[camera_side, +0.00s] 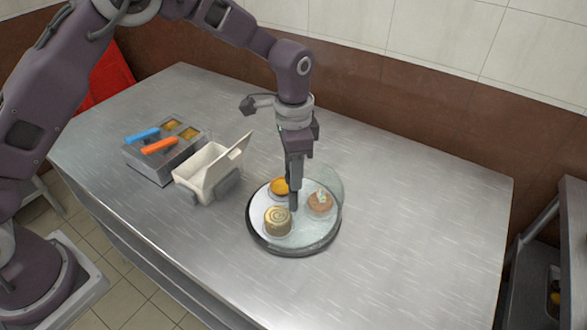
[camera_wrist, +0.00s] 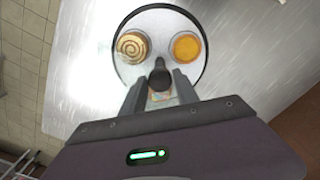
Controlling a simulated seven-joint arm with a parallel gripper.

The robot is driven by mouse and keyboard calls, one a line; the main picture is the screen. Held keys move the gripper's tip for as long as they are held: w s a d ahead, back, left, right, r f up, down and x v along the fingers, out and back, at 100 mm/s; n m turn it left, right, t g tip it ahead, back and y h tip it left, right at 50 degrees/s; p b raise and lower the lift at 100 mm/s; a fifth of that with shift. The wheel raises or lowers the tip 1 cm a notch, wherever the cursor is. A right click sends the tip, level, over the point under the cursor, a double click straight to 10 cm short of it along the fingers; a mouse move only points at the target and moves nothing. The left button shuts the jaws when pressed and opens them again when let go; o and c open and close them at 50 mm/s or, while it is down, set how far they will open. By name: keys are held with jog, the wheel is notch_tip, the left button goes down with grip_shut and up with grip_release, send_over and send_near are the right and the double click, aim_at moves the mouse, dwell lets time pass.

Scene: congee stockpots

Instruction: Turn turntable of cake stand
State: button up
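The cake stand (camera_side: 300,245) is a round turntable with a dark rim and a pale top, standing on the steel table; it also shows in the wrist view (camera_wrist: 160,8). A clear, glassy cover piece (camera_side: 328,178) shows at its back right. On it are a swirl-topped roll cake (camera_side: 278,221), a yellow-orange cake (camera_side: 280,187) and a pinkish cake with a pale topping (camera_side: 320,202). My gripper (camera_side: 293,203) points down among the cakes, low over the turntable's middle. In the wrist view a dark rounded piece (camera_wrist: 160,74) lies at the fingertips; whether the fingers grip it is unclear.
Left of the stand is an open white box (camera_side: 205,175) with its lid raised. Beyond it is a metal container (camera_side: 150,165) with blue (camera_side: 142,135) and orange (camera_side: 160,146) handles. The table (camera_side: 420,220) is clear to the right; a tiled wall stands behind.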

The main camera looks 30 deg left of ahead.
grip_shut()
dwell(1.1)
